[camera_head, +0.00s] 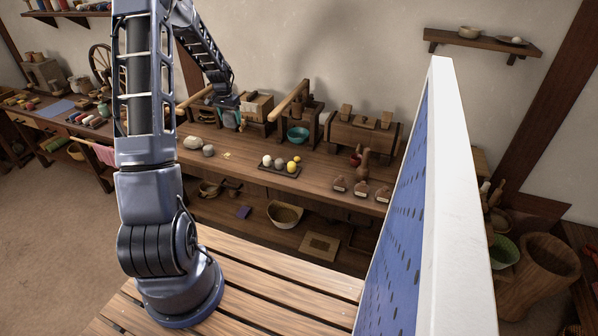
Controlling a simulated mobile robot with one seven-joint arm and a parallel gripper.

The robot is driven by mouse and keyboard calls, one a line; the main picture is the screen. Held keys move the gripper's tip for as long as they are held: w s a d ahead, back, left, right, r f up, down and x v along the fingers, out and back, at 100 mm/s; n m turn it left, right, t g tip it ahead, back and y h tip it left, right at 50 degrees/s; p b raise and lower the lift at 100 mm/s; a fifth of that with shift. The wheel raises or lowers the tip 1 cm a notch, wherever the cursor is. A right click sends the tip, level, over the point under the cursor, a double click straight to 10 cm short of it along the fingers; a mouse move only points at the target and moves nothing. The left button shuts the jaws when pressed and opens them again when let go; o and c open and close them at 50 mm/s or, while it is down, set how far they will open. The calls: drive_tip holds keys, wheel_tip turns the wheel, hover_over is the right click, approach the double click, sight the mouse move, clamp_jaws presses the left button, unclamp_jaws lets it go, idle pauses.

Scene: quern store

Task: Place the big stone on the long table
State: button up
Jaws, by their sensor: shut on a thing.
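The long table (320,171) runs along the back wall, with a shelf below its top. A pale, rounded stone (192,142) lies at its left part, with a smaller grey stone (208,151) close to its right. I cannot be sure which stone is the big one. My gripper (229,117) is small in the picture, over the back of the table near the wooden devices. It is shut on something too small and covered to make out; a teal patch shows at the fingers.
On the table stand a dark tray (279,169) with several round pieces, a teal bowl (298,134), wooden presses and small tagged items. A white-edged blue panel (440,200) blocks the right. Another table (60,125) with goods is at the left.

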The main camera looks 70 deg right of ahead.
drive_tip(key=shift+s+f, duration=0.15)
drive_tip(key=shift+s, duration=0.15)
wheel_tip(320, 180, down, 20)
drive_tip(key=shift+d+r, duration=0.1)
drive_tip(key=shift+r, duration=0.1)
idle(0.3)
drive_tip(key=shift+f, duration=0.1)
drive_tip(key=o, duration=1.5)
drive_tip(key=shift+c, duration=0.2)
wheel_tip(320, 180, up, 12)
drive_tip(key=a, duration=0.1)
drive_tip(key=shift+a, duration=0.25)
